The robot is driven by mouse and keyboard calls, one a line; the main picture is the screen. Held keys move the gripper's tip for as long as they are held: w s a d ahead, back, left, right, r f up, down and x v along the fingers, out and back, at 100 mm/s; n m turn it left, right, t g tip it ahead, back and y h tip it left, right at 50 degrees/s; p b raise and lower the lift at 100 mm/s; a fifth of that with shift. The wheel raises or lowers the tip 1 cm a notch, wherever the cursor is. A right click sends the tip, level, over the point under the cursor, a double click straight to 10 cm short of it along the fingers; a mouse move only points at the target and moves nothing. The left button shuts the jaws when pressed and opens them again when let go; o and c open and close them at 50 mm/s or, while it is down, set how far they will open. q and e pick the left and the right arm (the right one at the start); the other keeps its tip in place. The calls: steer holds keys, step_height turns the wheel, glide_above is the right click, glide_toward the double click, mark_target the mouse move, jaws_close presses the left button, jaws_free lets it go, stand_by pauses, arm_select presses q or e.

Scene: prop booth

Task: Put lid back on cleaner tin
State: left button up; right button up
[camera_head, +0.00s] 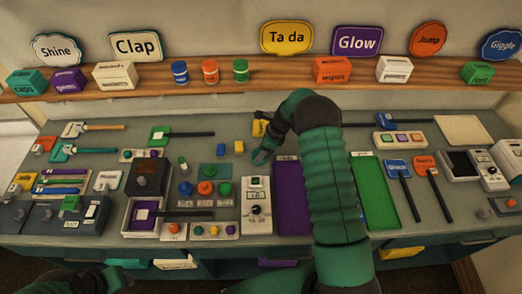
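Three small tins stand upright on the wooden shelf: a blue tin (180,72), an orange tin (210,71) and a green tin (240,70). I cannot tell which is the cleaner tin or whether any is open. My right arm rises from the bottom and bends over the table. Its gripper (262,152) is low over the table's middle, beside a yellow block (260,127); its finger opening is too small to read. Only part of my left arm shows at the lower left; its gripper is out of view.
The grey table (330,138) is crowded. A panel with coloured knobs (205,188), a purple mat (291,190), a green mat (376,190) and a white meter (256,205) lie near my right arm. Long-handled tools (405,185) lie at right. The shelf (285,78) runs along the back.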

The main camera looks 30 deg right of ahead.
steer(key=shift+a, duration=0.1)
stand_by(0.3)
steer(key=o, duration=1.4)
steer(key=o, duration=0.4)
steer(key=shift+r+p, duration=2.9)
steer(key=shift+r, duration=0.65)
